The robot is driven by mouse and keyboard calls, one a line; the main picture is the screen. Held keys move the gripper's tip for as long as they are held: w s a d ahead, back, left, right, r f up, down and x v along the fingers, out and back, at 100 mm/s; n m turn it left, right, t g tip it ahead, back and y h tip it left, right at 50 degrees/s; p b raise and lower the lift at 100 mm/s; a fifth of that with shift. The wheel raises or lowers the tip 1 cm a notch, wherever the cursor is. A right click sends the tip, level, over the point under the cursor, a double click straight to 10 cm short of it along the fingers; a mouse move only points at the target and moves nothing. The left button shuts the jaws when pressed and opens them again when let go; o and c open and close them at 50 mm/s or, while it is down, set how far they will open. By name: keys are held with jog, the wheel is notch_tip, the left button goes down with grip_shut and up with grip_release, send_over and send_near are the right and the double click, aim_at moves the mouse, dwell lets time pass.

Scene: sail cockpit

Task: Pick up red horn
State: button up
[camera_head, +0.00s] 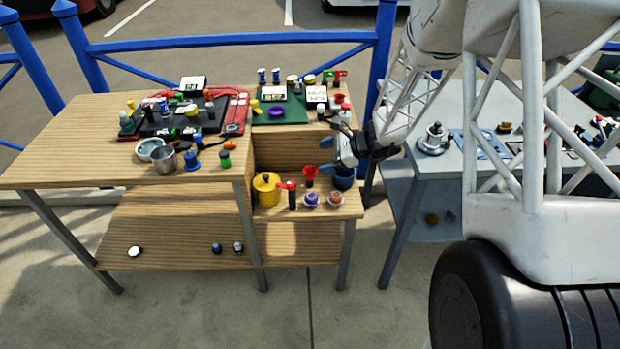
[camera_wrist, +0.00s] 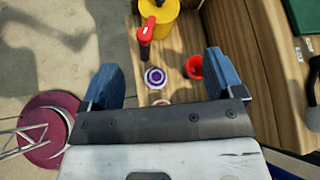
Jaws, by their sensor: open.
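A red flared, horn-shaped piece (camera_head: 310,171) stands on the lower wooden shelf. In the wrist view this red horn (camera_wrist: 194,67) shows its open mouth, just inside the right finger. A dark cylinder with a red top (camera_head: 291,187) stands to its left; it also shows in the wrist view (camera_wrist: 146,36). My gripper (camera_head: 329,158) is open and empty, to the right of the horn in the head view. In the wrist view my gripper (camera_wrist: 162,68) has its blue fingers spread wide. No contact with the horn is visible.
The crowded wooden tabletop (camera_head: 75,150) is above left. A grey table (camera_head: 405,185) stands to the right, with blue railings (camera_head: 235,44) behind.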

aim_at(315, 171)
jog(key=w+f+m+t, duration=0.1)
jog(key=w+f+m, duration=0.1)
jog(key=f, duration=0.2)
jog(key=w+d+f+m+t, duration=0.1)
jog(key=w+f+m, duration=0.1)
jog(key=f, duration=0.3)
jog(key=w+d+f+m+t, duration=0.1)
jog(key=w+f+m, duration=0.1)
jog(key=w+f, duration=0.2)
jog(key=shift+f+y, duration=0.2)
jog(key=shift+y, duration=0.1)
jog(key=shift+x, duration=1.25)
jog(key=shift+x, duration=2.6)
jog(key=c, duration=1.1)
